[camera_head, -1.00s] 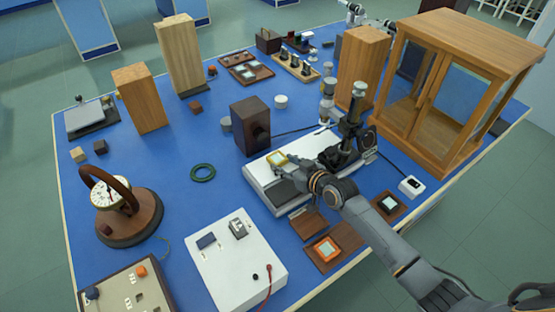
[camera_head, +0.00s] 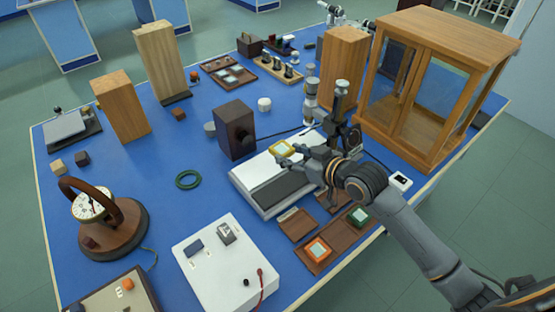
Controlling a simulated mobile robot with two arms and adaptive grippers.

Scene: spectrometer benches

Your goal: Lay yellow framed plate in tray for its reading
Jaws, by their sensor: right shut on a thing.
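My right gripper (camera_head: 290,155) is shut on the yellow framed plate (camera_head: 283,149), a small pale plate in a yellow frame. It holds the plate above the rear part of a white, low instrument (camera_head: 243,177), beside its upright dark column. Whether the plate touches the instrument cannot be told. The instrument has a dark grey area (camera_head: 284,192) on its near side. Below it are a small brown tray (camera_head: 290,236) and a longer brown tray (camera_head: 337,234). The longer one holds an orange framed plate (camera_head: 318,249) and a green framed plate (camera_head: 358,215). My left gripper is out of view.
A dark brown box (camera_head: 234,130) stands close behind the instrument's left end. A glass-doored wooden cabinet (camera_head: 440,90) and a wooden block (camera_head: 342,65) stand at right. A white box (camera_head: 224,262) is in front. Blue tabletop around the green ring (camera_head: 188,179) is free.

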